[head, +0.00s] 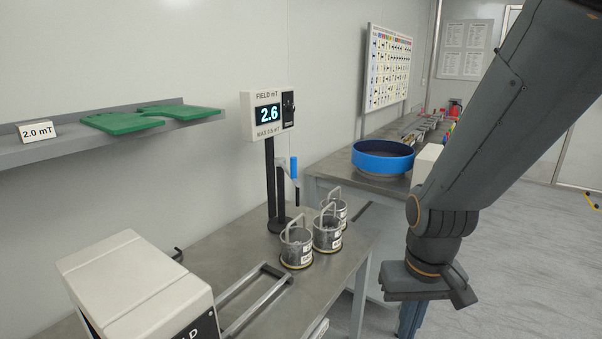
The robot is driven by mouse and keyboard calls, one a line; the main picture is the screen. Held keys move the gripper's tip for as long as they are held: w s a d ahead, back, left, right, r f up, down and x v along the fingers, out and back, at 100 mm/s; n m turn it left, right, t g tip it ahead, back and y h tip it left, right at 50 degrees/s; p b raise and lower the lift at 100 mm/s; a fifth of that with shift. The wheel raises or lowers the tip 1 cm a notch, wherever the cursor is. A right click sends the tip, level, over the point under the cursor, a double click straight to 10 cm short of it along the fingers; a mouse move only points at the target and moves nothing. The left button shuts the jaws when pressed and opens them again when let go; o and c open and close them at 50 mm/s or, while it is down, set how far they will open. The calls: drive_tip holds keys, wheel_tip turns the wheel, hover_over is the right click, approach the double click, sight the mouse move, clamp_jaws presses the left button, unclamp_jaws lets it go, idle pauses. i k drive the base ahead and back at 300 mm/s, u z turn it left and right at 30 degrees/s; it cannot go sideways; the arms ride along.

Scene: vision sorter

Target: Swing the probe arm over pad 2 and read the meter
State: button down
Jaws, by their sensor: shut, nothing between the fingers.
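The field meter (268,116) stands on a black post at the back of the near bench, and its display reads 2.6. Several pails with handles stand close together: a front one (297,250), a middle one (327,236) and a rear one (341,210). Pad 2 cannot be told apart; any pad numbers are too small to read. My gripper (462,293) is shut and empty, right of the bench, well apart from the probe arm.
A cream box-shaped machine (135,278) and metal rails (255,290) occupy the bench's left front. A shelf (80,145) holds green plates (122,122) and a 2.0 mT card (37,131). A blue-rimmed round tray (383,158) sits on the far bench.

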sight(288, 173)
drive_tip(key=k, duration=0.4)
drive_tip(key=z, duration=1.1)
drive_tip(key=i, duration=0.75)
drive_tip(key=u, duration=1.95)
